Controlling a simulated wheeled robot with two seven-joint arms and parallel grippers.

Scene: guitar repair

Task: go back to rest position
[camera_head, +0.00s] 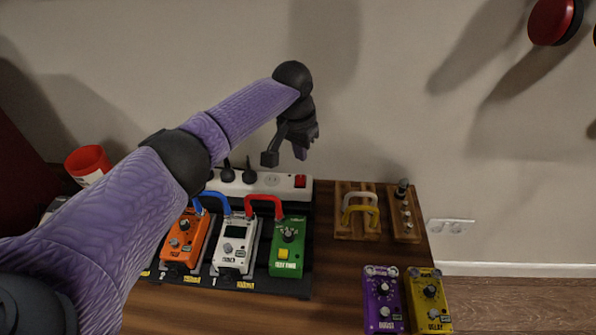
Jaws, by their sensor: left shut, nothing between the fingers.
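My left arm comes in from the left in the head view, and its gripper (285,151) hangs above the power strip, near the wall. The gripper is shut and empty, apart from the pedals and cables below it. My right gripper does not show. An orange pedal (185,238), a white pedal (235,245) and a green pedal (288,248) sit on a black board (262,284) on the wooden table. A blue cable (214,196) and a red cable (264,199) arch between them. Part of the table is hidden behind my left arm.
A white power strip (285,183) with plugs runs behind the pedals. A red cup (88,163) stands at the left. Wooden holders (357,230) stand at the right, with a purple pedal (383,300) and a yellow pedal (428,300) in front. Bare tabletop lies right of the board.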

